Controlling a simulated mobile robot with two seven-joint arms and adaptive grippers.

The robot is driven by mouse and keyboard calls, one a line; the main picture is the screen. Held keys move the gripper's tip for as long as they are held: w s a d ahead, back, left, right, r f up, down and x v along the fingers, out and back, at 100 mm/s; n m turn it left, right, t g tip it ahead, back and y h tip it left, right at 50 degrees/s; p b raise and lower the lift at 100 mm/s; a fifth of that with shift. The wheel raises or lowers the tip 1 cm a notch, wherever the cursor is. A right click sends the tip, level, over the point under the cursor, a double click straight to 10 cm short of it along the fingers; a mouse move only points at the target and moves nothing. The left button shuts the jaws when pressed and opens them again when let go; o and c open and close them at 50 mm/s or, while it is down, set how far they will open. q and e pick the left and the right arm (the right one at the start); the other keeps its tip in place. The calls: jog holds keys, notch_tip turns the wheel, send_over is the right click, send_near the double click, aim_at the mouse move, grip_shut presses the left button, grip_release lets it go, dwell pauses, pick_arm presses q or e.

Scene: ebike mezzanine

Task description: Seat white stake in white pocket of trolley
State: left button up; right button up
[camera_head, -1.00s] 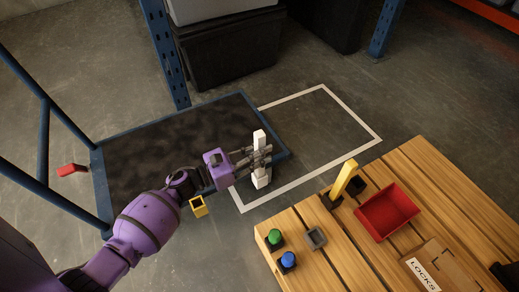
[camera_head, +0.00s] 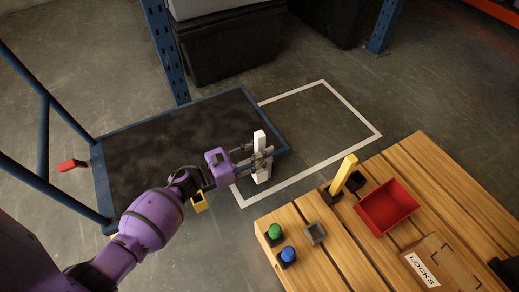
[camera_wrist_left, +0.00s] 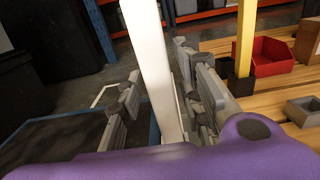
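The white stake (camera_head: 259,139) stands upright at the near right corner of the trolley (camera_head: 120,136). Its lower end meets the white pocket (camera_head: 262,179), but how deep it sits is hard to tell. My left gripper (camera_head: 259,160) is around the stake with its fingers spread. In the left wrist view the stake (camera_wrist_left: 152,70) rises between the fingers, with a gap on each side. The stake's foot is hidden there by my wrist. My right gripper is not in view.
A yellow pocket (camera_head: 199,203) is on the trolley's near edge. The wooden table (camera_head: 330,262) at right holds a yellow stake (camera_head: 344,174), a red bin (camera_head: 387,207), green (camera_head: 274,232) and blue (camera_head: 288,255) knobs and a LOCKS box (camera_head: 432,262). White-lined floor (camera_head: 320,125) is clear.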

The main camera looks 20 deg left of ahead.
pick_arm(q)
jog(key=shift+s+a+f, duration=0.1)
jog(key=v, duration=1.1)
jog(key=shift+s+a, duration=0.25)
jog(key=shift+a, duration=0.05)
